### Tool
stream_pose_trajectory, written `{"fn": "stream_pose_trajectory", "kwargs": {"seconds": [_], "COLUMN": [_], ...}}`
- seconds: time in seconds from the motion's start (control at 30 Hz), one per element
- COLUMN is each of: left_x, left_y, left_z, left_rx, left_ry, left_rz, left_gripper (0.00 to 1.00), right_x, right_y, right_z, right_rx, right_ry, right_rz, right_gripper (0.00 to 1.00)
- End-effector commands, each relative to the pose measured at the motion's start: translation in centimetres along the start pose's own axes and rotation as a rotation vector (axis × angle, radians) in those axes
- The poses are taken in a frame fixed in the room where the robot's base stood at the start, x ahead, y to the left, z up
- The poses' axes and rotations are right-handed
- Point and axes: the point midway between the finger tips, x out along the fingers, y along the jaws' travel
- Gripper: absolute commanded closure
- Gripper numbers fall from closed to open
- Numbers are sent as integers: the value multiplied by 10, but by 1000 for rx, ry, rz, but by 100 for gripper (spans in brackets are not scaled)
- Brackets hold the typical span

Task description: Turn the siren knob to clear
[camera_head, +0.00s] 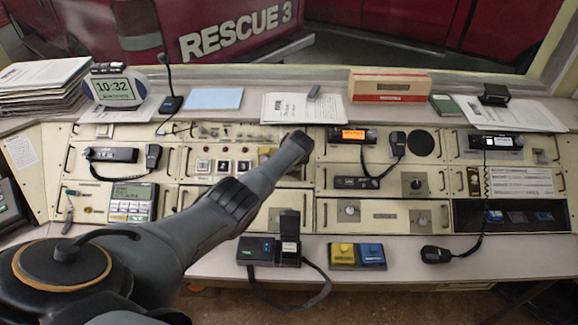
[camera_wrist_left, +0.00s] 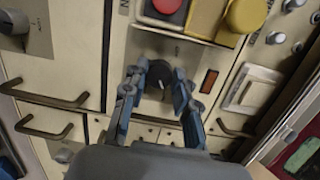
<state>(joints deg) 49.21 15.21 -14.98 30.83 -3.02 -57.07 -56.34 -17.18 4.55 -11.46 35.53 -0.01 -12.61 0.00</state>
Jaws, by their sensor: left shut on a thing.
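A dark round knob (camera_wrist_left: 158,72) sits on a cream console panel in the left wrist view. I take it for the siren knob, but no siren or clear label is readable. My left gripper (camera_wrist_left: 155,90) has its blue-grey fingers on either side of the knob and is shut on it. The fingers cover part of the knob, and its pointer position is unclear. In the head view my left arm reaches across the console and hides the gripper and this knob. My right gripper is not in view.
Close to the knob are a red button (camera_wrist_left: 166,5), a yellow button (camera_wrist_left: 245,14), a small red indicator (camera_wrist_left: 208,80) and a white switch (camera_wrist_left: 250,88). Dark handles (camera_wrist_left: 45,95) stick out of the panels. A radio with an orange display (camera_head: 352,135) stands right of my arm.

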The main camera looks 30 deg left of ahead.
Motion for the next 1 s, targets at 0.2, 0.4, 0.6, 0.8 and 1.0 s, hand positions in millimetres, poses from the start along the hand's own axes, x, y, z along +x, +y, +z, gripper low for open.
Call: {"fn": "stream_pose_trajectory", "kwargs": {"seconds": [0.2, 0.4, 0.6, 0.8, 1.0], "left_x": [0, 0, 0, -7, -25], "left_y": [-1, 0, 0, 0, -1], "left_z": [-1, -1, 0, 0, 0], "left_rx": [-2, -2, -2, -2, -2], "left_ry": [2, 2, 1, 1, 1], "left_rz": [-1, -1, 0, -1, -3], "left_gripper": [65, 48, 48, 48, 48], "right_x": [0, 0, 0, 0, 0], "right_y": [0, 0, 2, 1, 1], "right_z": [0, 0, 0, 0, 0], "right_rx": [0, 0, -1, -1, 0], "right_ry": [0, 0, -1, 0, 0], "right_rz": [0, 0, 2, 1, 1], "right_gripper": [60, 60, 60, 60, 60]}}
